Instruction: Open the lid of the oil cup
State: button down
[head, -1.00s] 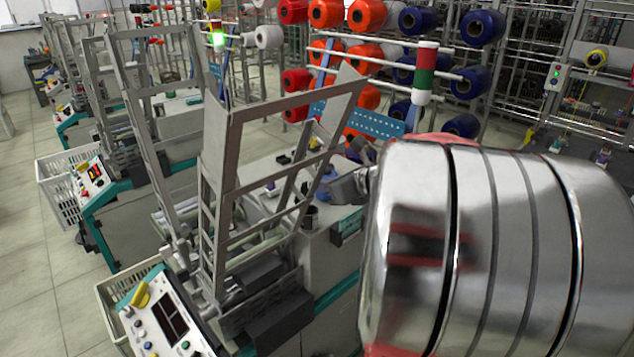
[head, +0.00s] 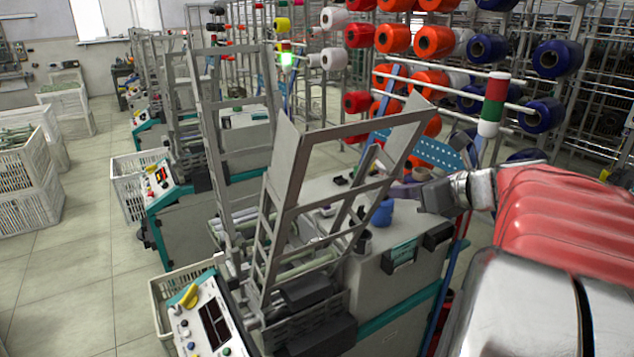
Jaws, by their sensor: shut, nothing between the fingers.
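My gripper (head: 428,198) is a dark grey block at the end of my silver and red arm, over the right rear of the nearest winding machine (head: 400,290). It points left and is shut and empty. A small blue cup-like thing (head: 383,213) stands on the machine top, left of and slightly below my gripper in the picture. A small dark cup (head: 362,243) stands nearer, beside the metal frame. I cannot tell which of these is the oil cup, and no lid can be made out. My gripper appears apart from both.
A slanted metal frame (head: 283,175) rises at the left of the machine top. A control panel (head: 208,325) is at the front left. A red, green and white signal column (head: 492,105) stands behind my gripper. Yarn racks fill the back. Floor (head: 85,270) is open at left.

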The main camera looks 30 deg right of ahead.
jog(key=shift+d, duration=0.1)
notch_tip(320, 180, down, 19)
jog(key=s+n+t+y, duration=0.3)
jog(key=shift+s+d+r+n+t+h, duration=0.1)
jog(key=shift+s+r+n+t+h, duration=0.5)
jog(key=shift+n, duration=1.9)
jog(key=shift+s+a+r+n+t+h, duration=0.2)
jog(key=shift+r+n+t, duration=0.7)
jog(key=shift+n, duration=1.6)
jog(key=shift+s+d+r+n+t+h, duration=0.35)
jog(key=shift+n+t, duration=0.75)
jog(key=shift+n, duration=1.4)
jog(key=shift+w+a, duration=0.2)
